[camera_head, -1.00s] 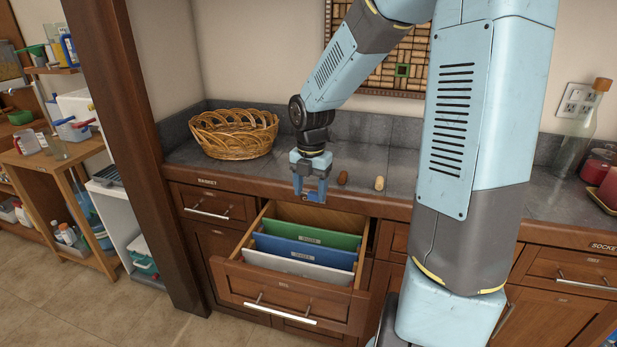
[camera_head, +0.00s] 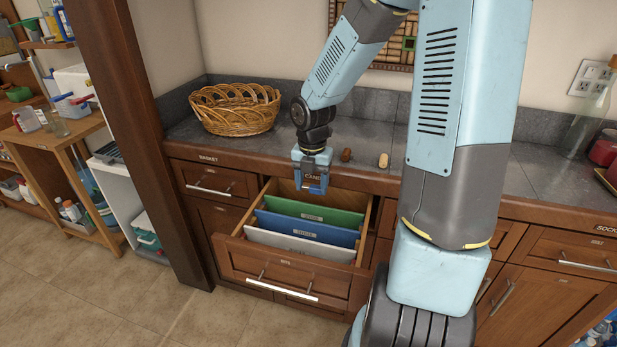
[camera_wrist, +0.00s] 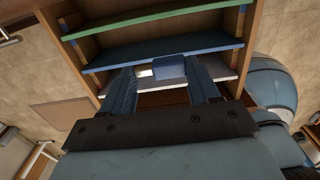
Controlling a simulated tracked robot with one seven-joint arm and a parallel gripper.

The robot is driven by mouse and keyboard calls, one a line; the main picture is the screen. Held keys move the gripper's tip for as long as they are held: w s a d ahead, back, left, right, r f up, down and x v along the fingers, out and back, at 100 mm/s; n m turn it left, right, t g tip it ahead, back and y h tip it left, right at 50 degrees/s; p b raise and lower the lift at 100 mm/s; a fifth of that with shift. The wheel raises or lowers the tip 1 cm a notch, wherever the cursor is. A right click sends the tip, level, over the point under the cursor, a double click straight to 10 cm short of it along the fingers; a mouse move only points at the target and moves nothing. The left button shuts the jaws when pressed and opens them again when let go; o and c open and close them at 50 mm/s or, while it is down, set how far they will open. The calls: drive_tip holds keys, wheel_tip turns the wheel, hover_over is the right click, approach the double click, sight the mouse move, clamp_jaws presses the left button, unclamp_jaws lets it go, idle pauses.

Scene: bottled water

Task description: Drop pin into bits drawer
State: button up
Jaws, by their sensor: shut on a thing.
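The bits drawer (camera_head: 290,270) stands open below the counter, its front label reading BITS. Green, blue and white dividers split its inside. My gripper (camera_head: 313,188) hangs over the rear part of the drawer, in front of the counter edge. It is shut on a small blue piece, taken as the pin (camera_head: 312,190). In the wrist view, the pin (camera_wrist: 170,69) shows as a blue block between the fingertips of my gripper (camera_wrist: 166,78), with the drawer's dividers beyond it. The rest of the pin is hidden or too small to tell.
A wicker basket (camera_head: 234,109) stands on the counter at the left. A brown cork-like piece (camera_head: 347,155) and a pale one (camera_head: 383,160) stand on the counter right of my gripper. A wooden post (camera_head: 125,140) rises at the left. Other drawers are shut.

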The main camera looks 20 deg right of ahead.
sight(311, 187)
drive_tip(key=shift+f, duration=0.15)
drive_tip(key=o, duration=1.1)
wheel_tip(311, 187, up, 14)
drive_tip(key=shift+f, duration=0.15)
idle(0.5)
drive_tip(key=s+r+m+t, duration=0.2)
drive_tip(key=s+m, duration=0.4)
drive_tip(key=m, duration=0.3)
drive_tip(key=s+r+m+t, duration=0.1)
drive_tip(key=s+r+m, duration=0.4)
drive_tip(key=m, duration=0.5)
drive_tip(key=s+r+m+t, duration=0.2)
drive_tip(key=s+r+m, duration=0.1)
drive_tip(key=s+m, duration=0.5)
drive_tip(key=shift+s+r+m+t, duration=0.3)
drive_tip(key=shift+s+r+m, duration=0.1)
drive_tip(key=shift+m, duration=0.5)
